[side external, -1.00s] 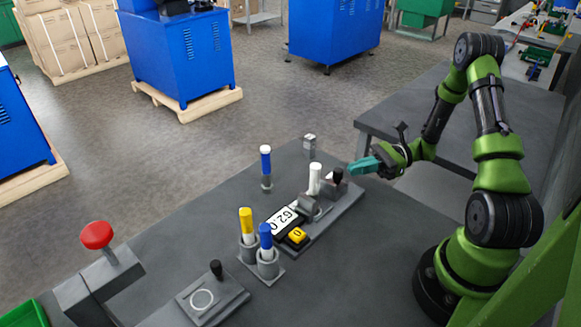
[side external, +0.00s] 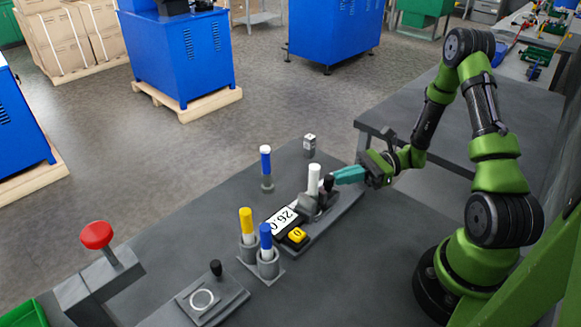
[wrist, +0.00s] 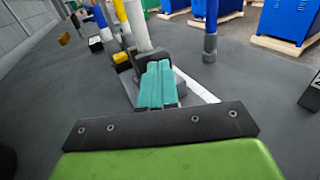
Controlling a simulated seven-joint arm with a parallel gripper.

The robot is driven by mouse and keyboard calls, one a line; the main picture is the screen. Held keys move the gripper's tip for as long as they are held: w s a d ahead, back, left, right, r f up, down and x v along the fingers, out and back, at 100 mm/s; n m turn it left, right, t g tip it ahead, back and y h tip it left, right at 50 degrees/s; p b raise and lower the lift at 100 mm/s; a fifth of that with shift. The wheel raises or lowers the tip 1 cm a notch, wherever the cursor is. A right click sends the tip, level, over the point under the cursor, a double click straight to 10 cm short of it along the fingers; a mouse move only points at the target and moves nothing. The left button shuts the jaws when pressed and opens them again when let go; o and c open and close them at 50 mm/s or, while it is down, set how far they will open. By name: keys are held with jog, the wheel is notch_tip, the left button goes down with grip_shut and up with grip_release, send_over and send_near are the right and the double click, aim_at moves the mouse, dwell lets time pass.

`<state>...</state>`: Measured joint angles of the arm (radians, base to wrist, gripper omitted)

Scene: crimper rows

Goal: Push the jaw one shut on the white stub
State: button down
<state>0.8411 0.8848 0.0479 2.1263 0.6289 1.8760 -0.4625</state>
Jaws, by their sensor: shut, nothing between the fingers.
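The white stub (side external: 314,180) stands upright at the far end of the dark fixture, and it also shows in the wrist view (wrist: 138,28). The sliding jaw, with its black knob (side external: 328,183), sits close against the right side of the stub. I see no clear gap between jaw and stub, but full contact is hard to tell. My gripper (side external: 337,177) is shut and empty, with its teal fingertips at the jaw's knob side. In the wrist view the teal fingers (wrist: 158,84) hide part of the jaw behind them.
A white display (side external: 283,219) and yellow button (side external: 297,235) sit on the fixture. A blue-and-white post (side external: 266,167) stands behind. Yellow (side external: 246,222) and blue (side external: 266,238) sticks stand in front-left holders. A second black-knobbed unit (side external: 213,297) and a red button (side external: 96,235) are farther left.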

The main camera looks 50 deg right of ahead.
jog(key=v, duration=1.4)
jog(key=shift+f, duration=0.1)
dwell(0.8)
jog(key=shift+s+f, duration=0.15)
jog(key=shift+f, duration=0.05)
jog(key=a+g, duration=0.1)
jog(key=s+f+n+g+h, duration=0.1)
jog(key=s+a+n+g, duration=0.1)
jog(key=g, duration=0.1)
jog(key=shift+s+a+f+h, duration=0.2)
jog(key=shift+s+a+h, duration=0.1)
jog(key=shift+h, duration=0.1)
jog(key=a+r+n+t+h, duration=0.3)
jog(key=a+r+n+h, duration=0.8)
jog(key=a+r+n, duration=0.6)
notch_tip(320, 180, up, 4)
jog(key=shift+w+a+f+h, duration=0.1)
jog(key=shift+w+a+h, duration=0.35)
jog(key=shift+a, duration=0.35)
